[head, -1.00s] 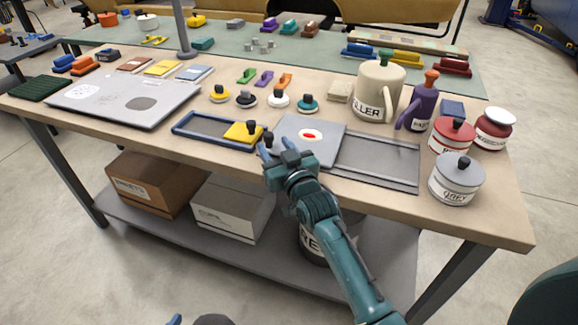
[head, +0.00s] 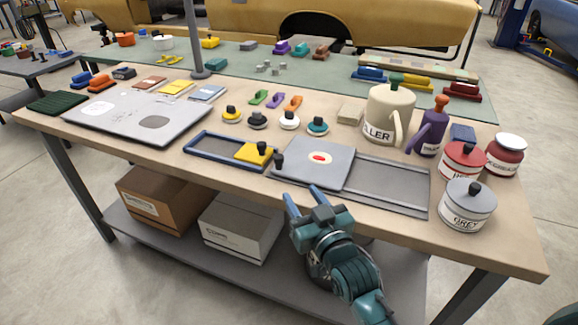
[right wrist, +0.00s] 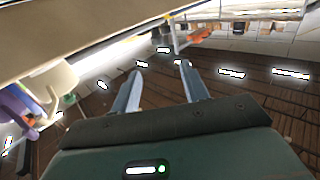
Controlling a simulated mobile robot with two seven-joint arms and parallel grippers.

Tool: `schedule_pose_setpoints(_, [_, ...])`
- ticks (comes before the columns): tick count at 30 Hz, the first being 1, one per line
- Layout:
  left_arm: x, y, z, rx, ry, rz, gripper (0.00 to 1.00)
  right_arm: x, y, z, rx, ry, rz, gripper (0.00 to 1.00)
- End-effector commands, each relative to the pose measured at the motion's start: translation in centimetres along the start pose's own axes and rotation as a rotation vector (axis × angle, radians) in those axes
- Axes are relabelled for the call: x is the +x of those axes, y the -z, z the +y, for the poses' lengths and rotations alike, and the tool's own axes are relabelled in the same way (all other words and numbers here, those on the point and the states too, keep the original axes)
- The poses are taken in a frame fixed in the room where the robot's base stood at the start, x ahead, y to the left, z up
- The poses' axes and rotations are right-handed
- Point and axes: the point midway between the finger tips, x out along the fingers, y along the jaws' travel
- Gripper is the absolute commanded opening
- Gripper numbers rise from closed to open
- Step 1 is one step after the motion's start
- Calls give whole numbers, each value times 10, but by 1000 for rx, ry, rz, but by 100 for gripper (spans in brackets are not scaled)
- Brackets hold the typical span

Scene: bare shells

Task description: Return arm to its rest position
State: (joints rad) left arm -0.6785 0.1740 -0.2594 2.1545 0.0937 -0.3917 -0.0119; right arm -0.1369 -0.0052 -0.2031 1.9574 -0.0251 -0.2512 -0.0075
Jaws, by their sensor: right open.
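My right gripper (head: 305,199) is in the head view, just off the front edge of the workbench (head: 500,245), near the grey sliding panel (head: 315,165). Its two blue fingers are apart and nothing is between them. In the right wrist view the same fingers (right wrist: 160,82) are spread and empty, with the room beyond them. My left gripper does not show in the head view.
On the bench near the gripper are a blue-rimmed tray (head: 215,148) with a yellow block (head: 255,153), a grey-lidded pot (head: 467,207) and a cream jug (head: 388,115). Boxes (head: 240,228) stand on the lower shelf. Floor in front is clear.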

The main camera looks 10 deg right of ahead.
Motion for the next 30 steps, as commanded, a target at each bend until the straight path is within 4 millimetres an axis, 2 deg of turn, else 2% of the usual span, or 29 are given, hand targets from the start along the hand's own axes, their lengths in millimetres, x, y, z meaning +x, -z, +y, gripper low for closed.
schedule_pose_setpoints(4, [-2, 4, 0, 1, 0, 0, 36, -5, -4, 0, 0, 2, -22, 45])
schedule_pose_setpoints(7, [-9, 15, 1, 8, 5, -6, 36, -29, -23, -3, -1, 13, -111, 45])
schedule_pose_setpoints(8, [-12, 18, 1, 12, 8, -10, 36, -41, -32, -4, -1, 18, -152, 45])
schedule_pose_setpoints(12, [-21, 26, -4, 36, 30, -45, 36, -108, -72, -12, 0, 49, -360, 45])
schedule_pose_setpoints(15, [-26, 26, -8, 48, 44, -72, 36, -154, -92, -18, 4, 72, -484, 45])
schedule_pose_setpoints(18, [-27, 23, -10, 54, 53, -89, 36, -185, -104, -23, 8, 88, -565, 45])
schedule_pose_setpoints(22, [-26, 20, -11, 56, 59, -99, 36, -200, -111, -25, 10, 97, -604, 45])
schedule_pose_setpoints(30, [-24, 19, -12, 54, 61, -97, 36, -200, -113, -25, 10, 96, -604, 45])
